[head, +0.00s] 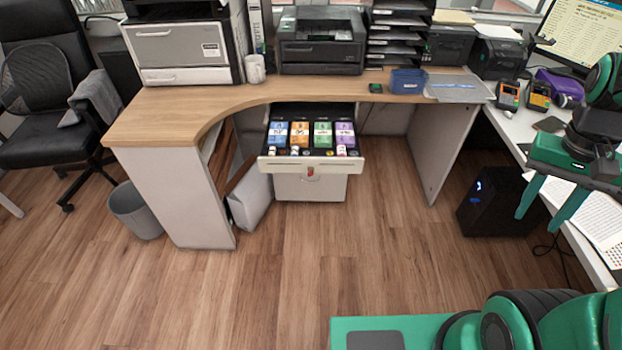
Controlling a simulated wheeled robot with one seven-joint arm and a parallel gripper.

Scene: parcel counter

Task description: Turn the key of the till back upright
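The till drawer (275,163) stands pulled out under the wooden counter, with colourful banknotes in its upper compartments and small round items along its front. A small red key (310,171) sits at the middle of the drawer's pale front face. It is too small here to tell its exact angle. My gripper (537,222) hangs at the right of the view, far to the right of the key, with its two green fingers pointing down and apart. It is open, and I see nothing between the fingers.
The counter (165,112) carries printers, a mug (255,68) and a blue box (408,81). A black computer case (489,203) stands on the floor at the right, near a white side desk (597,268). A bin (136,211) stands left. The floor before the till is clear.

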